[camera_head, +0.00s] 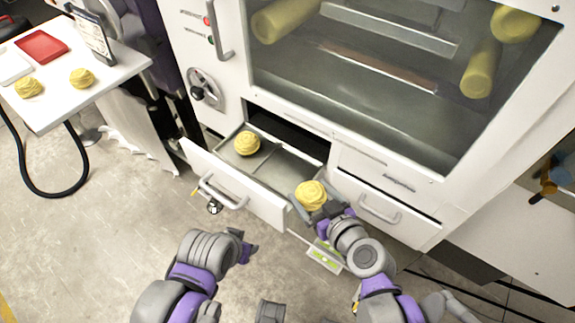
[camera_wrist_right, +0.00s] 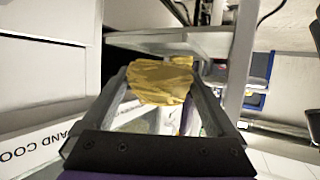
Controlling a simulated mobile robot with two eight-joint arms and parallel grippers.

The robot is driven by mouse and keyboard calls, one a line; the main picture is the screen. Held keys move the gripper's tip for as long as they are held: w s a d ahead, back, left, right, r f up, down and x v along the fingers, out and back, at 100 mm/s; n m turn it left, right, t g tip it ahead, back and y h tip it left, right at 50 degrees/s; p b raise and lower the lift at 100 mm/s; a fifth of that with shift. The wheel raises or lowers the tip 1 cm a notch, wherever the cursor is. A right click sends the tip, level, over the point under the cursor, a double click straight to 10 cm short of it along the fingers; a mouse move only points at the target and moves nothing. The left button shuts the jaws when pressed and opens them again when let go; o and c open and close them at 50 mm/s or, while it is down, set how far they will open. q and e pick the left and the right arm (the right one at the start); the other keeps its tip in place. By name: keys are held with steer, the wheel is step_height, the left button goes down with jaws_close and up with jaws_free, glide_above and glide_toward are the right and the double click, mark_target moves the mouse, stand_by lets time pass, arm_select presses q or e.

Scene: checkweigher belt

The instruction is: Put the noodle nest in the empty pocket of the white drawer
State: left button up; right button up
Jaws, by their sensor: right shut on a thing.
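The white drawer (camera_head: 232,186) is pulled out of the machine's front. A yellow noodle nest (camera_head: 247,143) lies in its left pocket; the right pocket (camera_head: 287,172) looks empty where I can see it. My right gripper (camera_head: 317,204) is shut on another noodle nest (camera_head: 311,190), at the right end of the drawer. In the right wrist view this nest (camera_wrist_right: 162,80) sits between the two fingers. Whether it overlaps the pocket in height or depth is hard to tell. My left gripper (camera_head: 245,246) is in front of the drawer; its jaws do not show clearly.
At the upper left a white table (camera_head: 60,95) carries two noodle nests (camera_head: 55,82), a red tray (camera_head: 41,46) and a display stand. The machine's glass window (camera_head: 380,80) rises behind the drawer. Floor at lower left is clear.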

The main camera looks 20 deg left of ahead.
steer(key=b, duration=0.1)
glide_above(288, 171)
steer(key=shift+s+d, duration=0.1)
steer(key=shift+f+b, duration=0.6)
steer(key=shift+f, duration=1.2)
steer(key=shift+f, duration=0.1)
steer(key=o, duration=1.1)
